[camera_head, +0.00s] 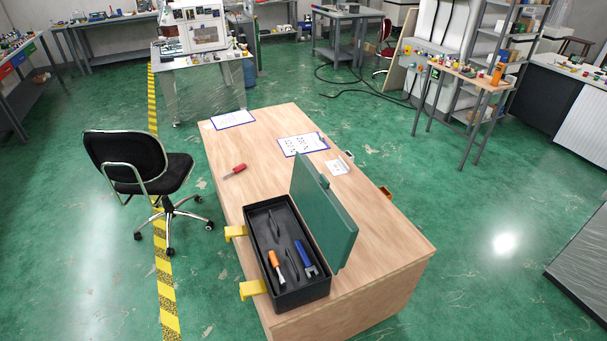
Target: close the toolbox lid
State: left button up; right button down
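A toolbox (256,246) with a black open tray stands at the near end of a wooden table (370,220). Its green lid (324,213) stands up, open, along the right side of the box. Two yellow latches (236,232) stick out on the left side. Inside lie an orange-handled tool (274,259), a blue-handled tool (304,253) and some dark tools. Neither of my grippers shows in the head view.
A red-handled tool (236,170) and two clipboards (303,144) lie on the table beyond the box. A black office chair (135,163) stands left of the table. Green floor is free right of the table. Workbenches and a small wooden table (470,75) stand farther back.

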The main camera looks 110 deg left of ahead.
aim_at(335, 233)
jog(key=u, duration=2.2)
